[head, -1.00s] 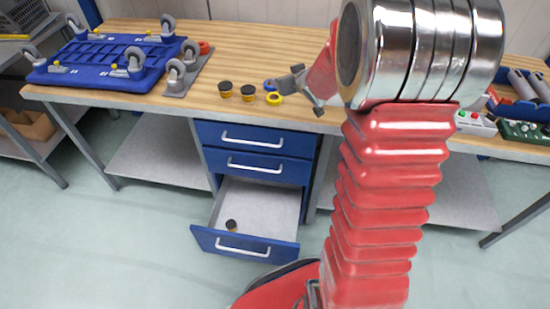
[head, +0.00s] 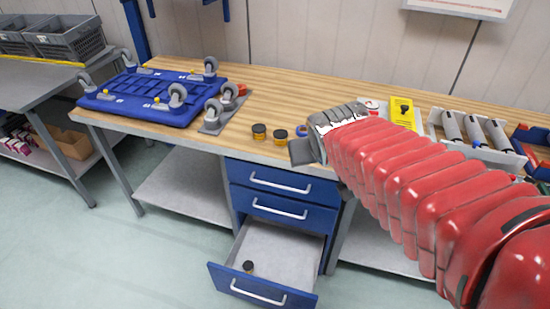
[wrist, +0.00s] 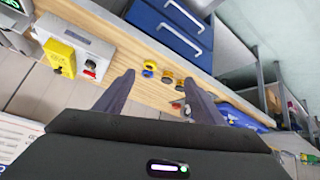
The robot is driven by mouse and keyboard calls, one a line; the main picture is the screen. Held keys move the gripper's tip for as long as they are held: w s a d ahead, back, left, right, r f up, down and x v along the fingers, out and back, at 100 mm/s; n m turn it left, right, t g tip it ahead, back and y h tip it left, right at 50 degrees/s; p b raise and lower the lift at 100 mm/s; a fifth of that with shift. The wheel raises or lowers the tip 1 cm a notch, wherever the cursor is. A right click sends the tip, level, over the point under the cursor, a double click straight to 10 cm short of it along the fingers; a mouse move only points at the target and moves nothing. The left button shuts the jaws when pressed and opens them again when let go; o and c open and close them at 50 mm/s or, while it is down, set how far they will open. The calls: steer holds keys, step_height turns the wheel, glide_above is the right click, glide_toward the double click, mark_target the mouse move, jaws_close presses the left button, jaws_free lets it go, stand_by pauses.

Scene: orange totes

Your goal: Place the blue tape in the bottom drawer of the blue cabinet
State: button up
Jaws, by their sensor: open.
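In the head view one grey finger (head: 301,151) shows at the bench's front edge. The blue cabinet (head: 280,180) stands under the bench. Its bottom drawer (head: 290,258) is pulled out, with one small black and yellow jar (head: 248,267) inside.
Two black and yellow jars (head: 259,132) stand left of the tape. A blue dolly with casters (head: 150,97) lies further left. A yellow box (head: 404,110) and a tray of grey cylinders (head: 475,135) are at the right. The floor before the drawer is clear.

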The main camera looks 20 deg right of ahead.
steer(key=s+a+g+y, duration=0.1)
steer(key=s+a, duration=0.3)
steer(key=s, duration=0.3)
steer(key=s+a+f+n+g+y, duration=0.1)
steer(key=s+a, duration=0.3)
steer(key=s, duration=0.2)
steer(key=shift+s+f, duration=0.15)
steer(key=shift+s, duration=0.25)
steer(key=shift+a, duration=0.1)
